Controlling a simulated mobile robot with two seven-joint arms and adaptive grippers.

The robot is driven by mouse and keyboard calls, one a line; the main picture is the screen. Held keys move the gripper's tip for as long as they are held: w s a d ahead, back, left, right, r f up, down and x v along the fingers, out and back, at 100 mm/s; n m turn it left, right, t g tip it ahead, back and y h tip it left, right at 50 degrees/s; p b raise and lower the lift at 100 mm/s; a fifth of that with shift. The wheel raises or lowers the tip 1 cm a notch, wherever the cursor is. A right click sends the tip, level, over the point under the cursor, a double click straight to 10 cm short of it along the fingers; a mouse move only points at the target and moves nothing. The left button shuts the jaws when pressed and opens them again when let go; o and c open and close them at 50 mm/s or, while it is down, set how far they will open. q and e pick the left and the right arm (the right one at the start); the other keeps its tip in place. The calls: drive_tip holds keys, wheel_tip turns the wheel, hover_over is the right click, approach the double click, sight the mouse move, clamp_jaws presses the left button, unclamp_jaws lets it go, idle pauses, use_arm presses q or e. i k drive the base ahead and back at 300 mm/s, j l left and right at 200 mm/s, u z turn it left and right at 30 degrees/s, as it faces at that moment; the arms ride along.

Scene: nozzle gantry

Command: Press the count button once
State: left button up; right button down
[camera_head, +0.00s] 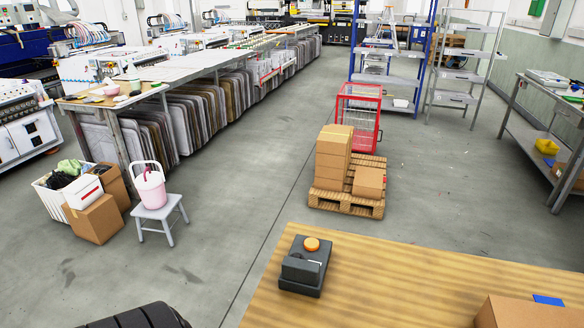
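A dark grey box-shaped device (301,278) sits on the wooden table (375,285) near its left end. A round orange button (311,244) is on top of the device, toward its far end. A raised dark block stands on the nearer part of the device. The button is uncovered and nothing touches it. Neither my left gripper nor my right gripper shows in this view.
A cardboard box (530,312) and a small blue item (547,300) are at the table's right front. The tabletop between the device and that box is clear. Beyond the table, a pallet (346,203) with boxes stands on the floor.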

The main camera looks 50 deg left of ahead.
sight(310, 243)
drive_tip(key=u, duration=1.45)
